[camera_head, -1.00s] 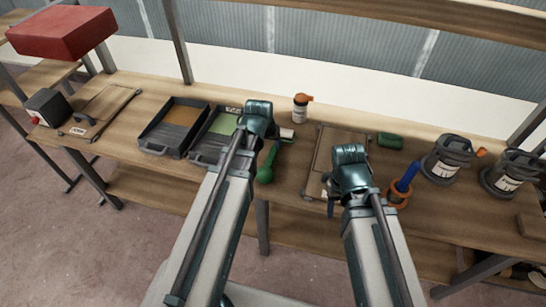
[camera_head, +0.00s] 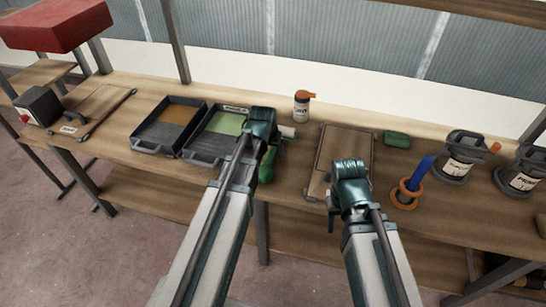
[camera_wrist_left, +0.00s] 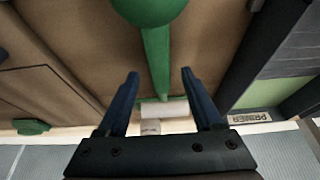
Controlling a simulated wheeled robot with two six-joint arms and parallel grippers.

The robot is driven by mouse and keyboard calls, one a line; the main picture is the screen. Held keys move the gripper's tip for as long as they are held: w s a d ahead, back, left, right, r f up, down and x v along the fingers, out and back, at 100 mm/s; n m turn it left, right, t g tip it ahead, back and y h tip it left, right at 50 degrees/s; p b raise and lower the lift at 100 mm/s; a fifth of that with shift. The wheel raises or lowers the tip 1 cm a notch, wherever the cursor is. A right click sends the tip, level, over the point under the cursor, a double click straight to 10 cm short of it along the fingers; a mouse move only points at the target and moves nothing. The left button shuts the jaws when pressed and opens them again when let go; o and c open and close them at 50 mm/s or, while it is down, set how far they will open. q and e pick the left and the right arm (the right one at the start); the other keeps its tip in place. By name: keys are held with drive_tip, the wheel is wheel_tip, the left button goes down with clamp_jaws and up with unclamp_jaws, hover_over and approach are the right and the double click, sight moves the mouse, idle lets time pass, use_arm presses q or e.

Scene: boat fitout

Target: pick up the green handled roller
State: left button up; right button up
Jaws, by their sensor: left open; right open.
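The green handled roller (camera_head: 268,163) lies on the bench just right of the tray with green paint, partly hidden by my left arm in the head view. In the left wrist view its green handle (camera_wrist_left: 156,60) runs between the open fingers, with the pale roller sleeve (camera_wrist_left: 164,109) near the palm side. My left gripper (camera_wrist_left: 160,75) is open above the roller, its fingers on either side of the handle. Whether it touches the roller cannot be told. My right gripper (camera_head: 349,170) is over the front of a wooden board; its fingers are mostly hidden.
Two paint trays, one orange (camera_head: 150,148) and one green (camera_head: 203,158), stand left of the roller. A bottle with an orange cap (camera_head: 302,107) stands behind it. A wooden board (camera_head: 343,145), a green block (camera_head: 397,140), an orange ring (camera_head: 404,201) and cans (camera_head: 462,160) are to the right.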

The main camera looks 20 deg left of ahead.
use_arm(q)
drive_tip(key=b+x, duration=0.1)
drive_tip(key=x, duration=0.1)
drive_tip(key=shift+w+f, duration=0.15)
drive_tip(key=shift+f, duration=0.05)
drive_tip(key=shift+r, duration=0.1)
clamp_jaws()
